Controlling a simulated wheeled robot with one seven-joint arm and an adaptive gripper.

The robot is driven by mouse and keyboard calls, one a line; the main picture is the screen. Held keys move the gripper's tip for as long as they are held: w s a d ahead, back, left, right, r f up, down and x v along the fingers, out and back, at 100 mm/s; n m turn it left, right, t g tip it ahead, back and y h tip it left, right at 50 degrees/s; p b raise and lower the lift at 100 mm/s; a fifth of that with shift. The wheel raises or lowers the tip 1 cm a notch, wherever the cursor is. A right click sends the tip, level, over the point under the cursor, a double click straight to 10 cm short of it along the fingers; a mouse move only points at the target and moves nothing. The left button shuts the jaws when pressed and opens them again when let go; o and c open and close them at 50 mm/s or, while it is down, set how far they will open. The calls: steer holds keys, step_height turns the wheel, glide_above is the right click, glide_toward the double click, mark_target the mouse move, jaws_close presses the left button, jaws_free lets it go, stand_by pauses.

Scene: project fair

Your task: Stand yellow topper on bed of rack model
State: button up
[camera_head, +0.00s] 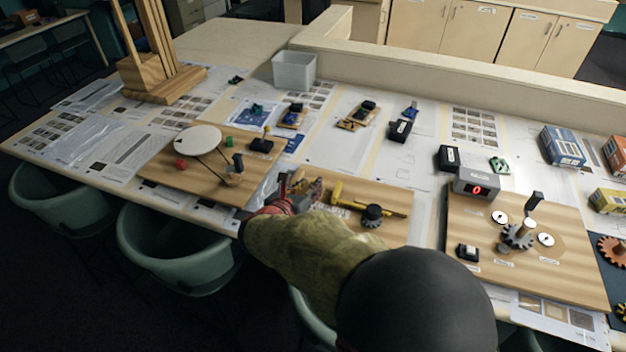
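The rack model is on the middle wooden board (395,193), with a long yellow bar (385,210) and a dark gear (372,214) in front of it. A short yellow piece (337,191) stands up at the bar's left end; I cannot tell whether it is the yellow topper or part of the model. My gripper (303,187) is at the left end of this board, just left of that piece. Its fingers are small and dark here, and I cannot tell whether they hold anything. My arm hides the board's front left part.
The left board (165,170) carries a white disc (198,139) and a small red piece (181,164). The right board (570,270) holds gears and a grey display box (478,183). A clear bin (294,70) and a wooden stand (165,85) are at the back.

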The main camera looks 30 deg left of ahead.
steer(key=p+v, duration=0.2)
steer(key=v, duration=0.6)
steer(key=w+d+r+m+g+h, duration=0.1)
steer(key=w+d+r+m, duration=0.15)
steer(key=d, duration=0.35)
steer(key=w+d+r+m+g+h, duration=0.1)
steer(key=d+m+h, duration=0.1)
steer(key=d+m, duration=0.3)
steer(key=w+d+r+m+h, duration=0.1)
steer(key=d+r+m, duration=0.1)
steer(key=d, duration=0.5)
steer(key=s+d+r+m+g+h, duration=0.15)
steer(key=d+m, duration=0.25)
steer(key=d, duration=0.4)
steer(key=s+d+r+m+g, duration=0.1)
steer(key=d+m+g, duration=0.1)
steer(key=d+m, duration=0.45)
steer(key=s+d+r+m+g+y, duration=0.2)
steer(key=s+d+r+m+y, duration=0.1)
steer(key=s+d+m, duration=1.2)
steer(key=s+m+y, duration=0.1)
steer(key=s+m, duration=0.2)
steer(key=s, duration=0.1)
